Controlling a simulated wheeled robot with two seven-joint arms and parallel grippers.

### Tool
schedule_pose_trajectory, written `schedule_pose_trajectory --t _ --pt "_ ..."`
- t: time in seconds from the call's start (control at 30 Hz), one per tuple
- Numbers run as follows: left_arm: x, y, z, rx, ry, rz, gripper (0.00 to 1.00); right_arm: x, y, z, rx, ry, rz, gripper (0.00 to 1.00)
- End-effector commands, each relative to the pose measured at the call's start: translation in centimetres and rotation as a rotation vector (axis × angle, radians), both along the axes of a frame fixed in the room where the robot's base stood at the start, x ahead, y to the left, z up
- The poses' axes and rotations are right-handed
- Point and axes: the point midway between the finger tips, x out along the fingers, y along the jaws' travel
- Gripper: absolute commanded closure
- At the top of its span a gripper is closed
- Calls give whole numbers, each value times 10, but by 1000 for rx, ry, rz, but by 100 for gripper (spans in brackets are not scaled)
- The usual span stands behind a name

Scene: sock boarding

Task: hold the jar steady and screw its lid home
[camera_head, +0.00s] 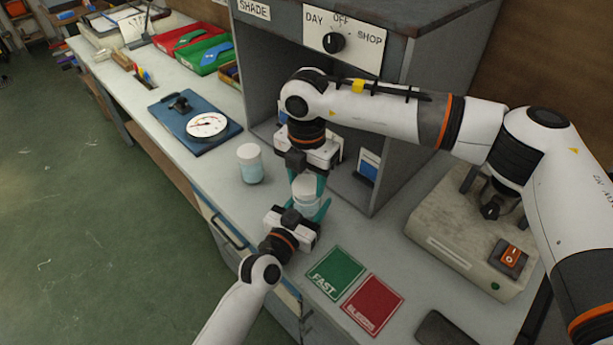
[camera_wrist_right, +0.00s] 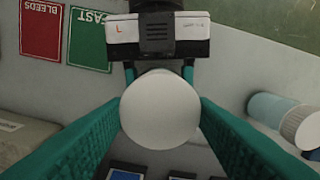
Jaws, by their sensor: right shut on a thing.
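The jar (camera_head: 306,208) is pale with a light blue body and stands upright on the grey bench, partly hidden by fingers. Its white lid (camera_head: 305,186) sits on top; in the right wrist view the round lid (camera_wrist_right: 160,108) fills the middle. My right gripper (camera_head: 308,182) reaches down from above, its teal fingers shut on the lid's sides. My left gripper (camera_head: 308,212) comes in low from the front, its teal fingers on either side of the jar body, closed around it. Whether the lid is fully seated cannot be seen.
A second white-lidded jar (camera_head: 250,165) stands close by on the left. A grey cabinet (camera_head: 400,150) rises behind. Green (camera_head: 336,272) and red (camera_head: 373,304) cards lie in front, a switch box (camera_head: 465,245) on the right. A blue board with a dial (camera_head: 208,125) lies farther left.

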Motion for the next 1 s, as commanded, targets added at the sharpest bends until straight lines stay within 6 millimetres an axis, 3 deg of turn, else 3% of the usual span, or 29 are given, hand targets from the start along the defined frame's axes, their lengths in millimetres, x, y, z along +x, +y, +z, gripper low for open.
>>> schedule_pose_trajectory --t 0.47,0.5,0.63,0.77,1.0 --pt "0 0 -1 0 1 0 87 0 0 -10 -1 1 0 70" --pt "0 0 -1 0 1 0 100 0 0 -10 -1 1 0 70" --pt "0 0 -1 1 2 0 100 0 0 -10 0 0 -60 70" --pt "0 0 -1 1 2 0 100 0 0 -10 0 1 -288 70" --pt "0 0 -1 1 2 0 100 0 0 -10 0 1 -851 70"
